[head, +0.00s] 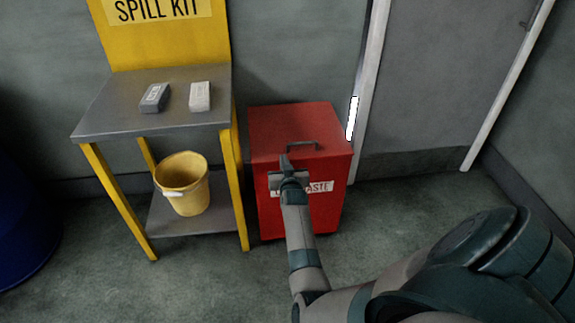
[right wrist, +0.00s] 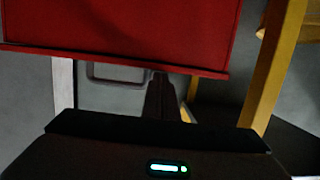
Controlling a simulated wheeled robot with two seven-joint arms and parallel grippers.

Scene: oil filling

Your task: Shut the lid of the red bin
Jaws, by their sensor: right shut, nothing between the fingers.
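The red bin (head: 330,212) stands on the floor against the wall, with a white label on its front. Its lid (head: 270,122) lies flat over the top and looks down, with a dark handle (head: 318,144) near the front edge. My right gripper (head: 285,162) is shut and empty, in front of the lid's front edge by the handle's left end. I cannot tell whether it touches. In the right wrist view the shut fingers (right wrist: 160,97) show beside the handle (right wrist: 115,74), under the red front and lip (right wrist: 120,58). My left gripper is out of view.
A yellow spill kit stand (head: 230,165) with a grey top (head: 125,112) is left of the bin. Two small blocks lie on it, and a yellow bucket (head: 198,194) stands on its lower shelf. A blue drum (head: 22,225) is far left. A door frame (head: 368,75) is right.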

